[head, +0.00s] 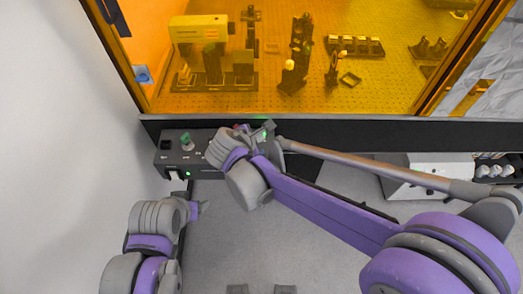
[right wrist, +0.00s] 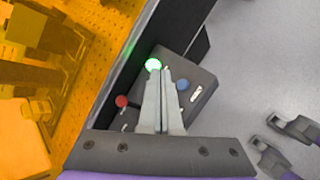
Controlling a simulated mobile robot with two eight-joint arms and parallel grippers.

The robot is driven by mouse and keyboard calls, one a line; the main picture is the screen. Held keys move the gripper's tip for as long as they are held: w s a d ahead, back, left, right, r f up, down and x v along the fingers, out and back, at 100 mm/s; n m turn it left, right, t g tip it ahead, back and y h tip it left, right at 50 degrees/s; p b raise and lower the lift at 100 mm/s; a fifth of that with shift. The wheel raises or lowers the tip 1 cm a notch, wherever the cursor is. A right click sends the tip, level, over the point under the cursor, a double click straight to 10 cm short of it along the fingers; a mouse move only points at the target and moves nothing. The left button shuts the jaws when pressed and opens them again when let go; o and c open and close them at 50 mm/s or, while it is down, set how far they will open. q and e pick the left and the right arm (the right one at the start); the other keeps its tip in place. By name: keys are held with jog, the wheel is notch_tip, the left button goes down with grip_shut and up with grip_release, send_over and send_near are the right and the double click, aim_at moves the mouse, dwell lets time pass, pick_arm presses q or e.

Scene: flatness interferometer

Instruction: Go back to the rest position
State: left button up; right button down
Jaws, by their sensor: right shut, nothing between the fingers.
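My right gripper (head: 266,129) is at the right end of the black control box (head: 172,158), below the orange window. In the right wrist view its two fingers (right wrist: 161,72) are together and empty. Their tips overlap the edge of a lit green button (right wrist: 153,65); I cannot tell whether they touch it. A red button (right wrist: 122,101) is left of the fingers and a blue button (right wrist: 183,84) is right of them. My left gripper (head: 197,208) is low at the left in the head view, its fingers too unclear to read.
The orange-windowed enclosure (head: 330,100) has optical parts on a perforated plate inside. Its black front sill (head: 350,131) runs beside the box. A white wall (head: 60,130) stands at the left. A white cabinet (head: 415,180) is at the right. Grey floor (head: 290,235) is open below.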

dwell(0.4)
jog(key=s+d+f+m+g+y, duration=0.1)
jog(key=s+d+m+g+y, duration=0.1)
jog(key=s+d+m, duration=1.6)
jog(key=s+m+y, duration=0.1)
jog(key=m, duration=0.3)
jog(key=shift+s+d+f+g+y, duration=0.25)
jog(key=shift+s+f+g+y, duration=0.05)
jog(key=shift+s+f+y, duration=0.1)
pick_arm(q)
jog(key=shift+c, duration=0.2)
